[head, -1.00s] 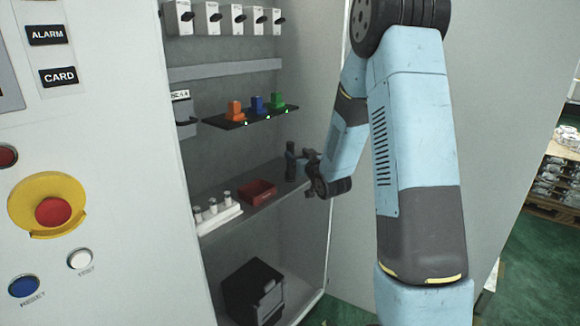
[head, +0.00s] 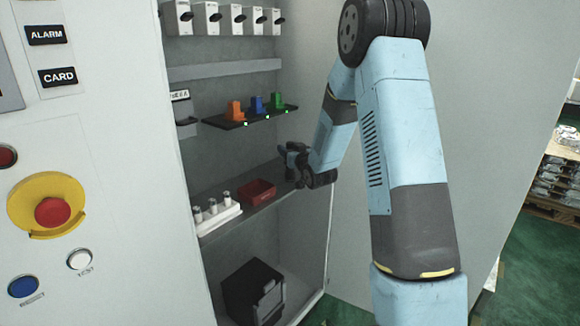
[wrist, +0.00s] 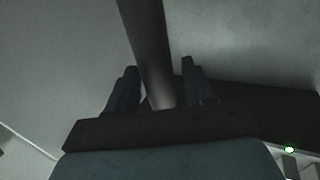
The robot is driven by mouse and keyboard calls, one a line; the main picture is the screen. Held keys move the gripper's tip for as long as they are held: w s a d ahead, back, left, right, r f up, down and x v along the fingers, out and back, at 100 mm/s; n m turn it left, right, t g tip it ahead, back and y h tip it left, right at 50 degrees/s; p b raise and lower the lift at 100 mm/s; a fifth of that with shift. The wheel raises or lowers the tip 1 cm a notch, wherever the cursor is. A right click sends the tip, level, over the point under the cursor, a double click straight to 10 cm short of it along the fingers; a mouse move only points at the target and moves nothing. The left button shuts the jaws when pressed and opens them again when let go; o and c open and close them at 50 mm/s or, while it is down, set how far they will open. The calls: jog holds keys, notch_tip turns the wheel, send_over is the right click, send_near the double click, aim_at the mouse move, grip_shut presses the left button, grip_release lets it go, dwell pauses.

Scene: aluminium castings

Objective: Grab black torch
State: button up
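The black torch (wrist: 148,45) shows in the wrist view as a dark upright cylinder, slightly tilted in the picture, running down between the two fingers of my gripper (wrist: 159,70). The fingers stand apart, one on each side of it, with a gap visible on both sides. In the head view my gripper (head: 290,158) is at the right end of the cabinet's middle shelf (head: 262,205). It overlaps the torch there, so the torch is mostly hidden in that view.
A red tray (head: 258,190) sits on the same shelf just left of my gripper. A white rack (head: 218,216) with several small cylinders is further left. A narrow black shelf (head: 222,122) above holds orange, blue and green pieces. A black bin (head: 254,292) stands below.

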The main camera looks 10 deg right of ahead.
grip_shut()
jog(key=shift+r, duration=0.15)
dwell(0.4)
